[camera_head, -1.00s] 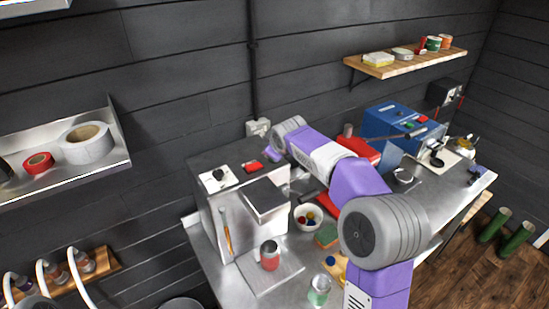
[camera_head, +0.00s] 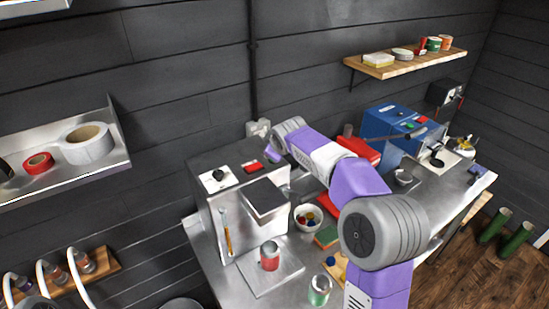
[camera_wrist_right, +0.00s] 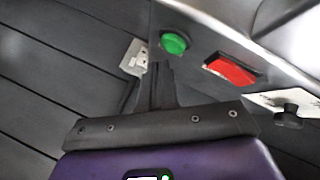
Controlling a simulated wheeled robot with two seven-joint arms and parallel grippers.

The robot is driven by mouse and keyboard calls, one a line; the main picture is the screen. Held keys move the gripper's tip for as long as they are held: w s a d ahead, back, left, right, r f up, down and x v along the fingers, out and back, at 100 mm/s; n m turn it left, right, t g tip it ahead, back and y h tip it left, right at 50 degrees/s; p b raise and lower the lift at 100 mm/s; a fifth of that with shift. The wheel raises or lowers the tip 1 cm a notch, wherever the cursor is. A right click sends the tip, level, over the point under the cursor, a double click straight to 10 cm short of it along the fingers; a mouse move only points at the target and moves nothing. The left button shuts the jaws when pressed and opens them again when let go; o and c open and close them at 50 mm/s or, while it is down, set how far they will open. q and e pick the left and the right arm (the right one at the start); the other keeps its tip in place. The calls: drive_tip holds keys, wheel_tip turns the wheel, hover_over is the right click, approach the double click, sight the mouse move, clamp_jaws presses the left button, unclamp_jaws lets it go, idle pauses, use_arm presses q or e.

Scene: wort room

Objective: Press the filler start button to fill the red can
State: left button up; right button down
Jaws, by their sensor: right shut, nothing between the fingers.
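The filler is a steel box (camera_head: 205,215) with a dark top, standing against the wall. The red can (camera_head: 269,262) stands upright on the plate (camera_head: 288,272) in front of it, near the overhanging head (camera_head: 265,198). In the right wrist view a round green button (camera_wrist_right: 173,43) and a red rectangular switch (camera_wrist_right: 230,70) sit on the filler's top. My right gripper (camera_wrist_right: 161,68) is shut and empty, its tips close to the green button; contact cannot be told. In the head view the green button is not visible near the gripper (camera_head: 271,154). My left gripper is not in view.
A black knob (camera_wrist_right: 288,117) is beside the red switch. A blue machine (camera_head: 390,120) stands farther right. A wall outlet (camera_wrist_right: 134,57) is behind the filler.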

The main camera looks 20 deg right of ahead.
drive_tip(key=shift+f, duration=0.15)
idle(0.4)
drive_tip(key=shift+f+b, duration=0.3)
drive_tip(key=shift+b, duration=0.1)
drive_tip(key=shift+f+b, duration=0.35)
drive_tip(key=shift+f, duration=0.05)
idle(0.5)
drive_tip(key=shift+r, duration=0.1)
drive_tip(key=shift+r+p, duration=0.75)
wheel_tip(320, 180, up, 5)
drive_tip(key=p, duration=0.4)
idle(0.9)
